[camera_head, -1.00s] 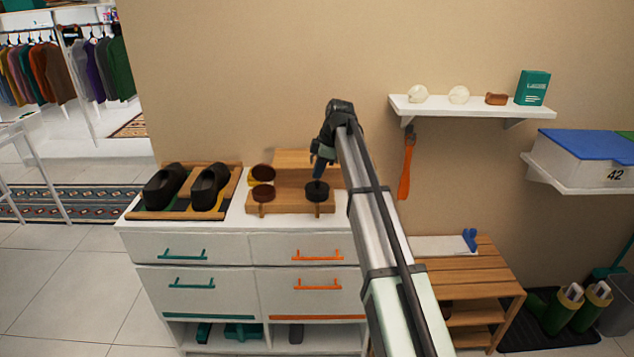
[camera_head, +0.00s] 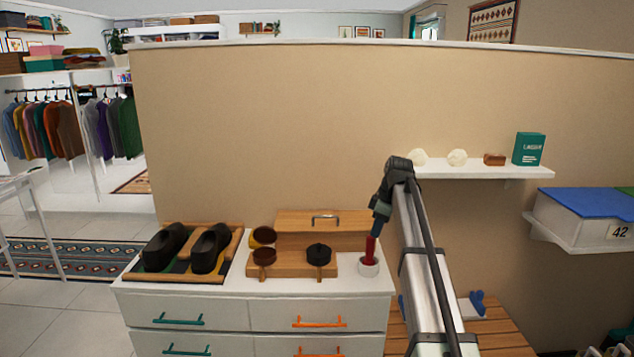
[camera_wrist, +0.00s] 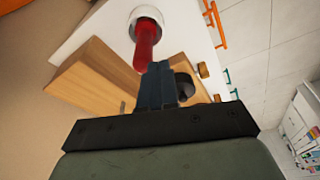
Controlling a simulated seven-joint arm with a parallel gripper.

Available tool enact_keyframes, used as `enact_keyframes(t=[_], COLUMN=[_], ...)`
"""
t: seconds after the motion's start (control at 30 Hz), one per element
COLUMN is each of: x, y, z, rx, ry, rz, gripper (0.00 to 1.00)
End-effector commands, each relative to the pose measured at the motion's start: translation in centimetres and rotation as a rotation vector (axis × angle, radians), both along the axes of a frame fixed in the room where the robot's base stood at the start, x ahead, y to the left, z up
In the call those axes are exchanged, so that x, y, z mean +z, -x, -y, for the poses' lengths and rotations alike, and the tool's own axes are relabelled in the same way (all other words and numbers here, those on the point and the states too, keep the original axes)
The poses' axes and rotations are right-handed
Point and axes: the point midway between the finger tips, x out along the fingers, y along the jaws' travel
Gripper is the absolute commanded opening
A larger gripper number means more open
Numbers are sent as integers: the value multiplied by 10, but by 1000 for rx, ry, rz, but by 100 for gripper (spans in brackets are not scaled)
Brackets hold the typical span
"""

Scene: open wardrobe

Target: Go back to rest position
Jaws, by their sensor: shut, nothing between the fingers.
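My gripper (camera_head: 377,226) is shut and empty, pointing down above the right end of the white dresser (camera_head: 230,345). In the wrist view its closed fingers (camera_wrist: 158,72) appear at the centre. A red handle-like object (camera_head: 371,250) stands upright in a small white cup (camera_head: 369,268) just below the fingertips in the head view. In the wrist view the red object (camera_wrist: 147,50) appears just beyond the fingers, and I cannot tell whether they touch. My arm slopes from the lower right up to the gripper and hides part of the wall behind it.
A wooden stand (camera_head: 290,269) with round brushes or tins is left of the cup. Black shoes (camera_head: 210,248) lie on a tray at the dresser's left. A wall shelf (camera_head: 500,172) with small items is right of my arm. Above the dresser the space is open.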

Motion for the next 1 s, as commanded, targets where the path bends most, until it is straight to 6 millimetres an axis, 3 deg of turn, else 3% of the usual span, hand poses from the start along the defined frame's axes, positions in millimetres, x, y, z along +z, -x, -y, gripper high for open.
enact_keyframes(t=[0.03, 0.13, 0.2, 0.33, 0.47, 0.67, 1.0], x=[-17, -54, -86, -141, -193, -267, -379], y=[8, 23, 37, 58, 81, 119, 191], z=[31, 78, 102, 124, 133, 130, 99], rx=[-80, -238, -337, -470, -569, -684, -807], ry=[6, 18, 24, 36, 49, 68, 113], rz=[-22, -70, -107, -164, -215, -290, -401], gripper=[0, 0, 0, 0, 0, 0, 0])
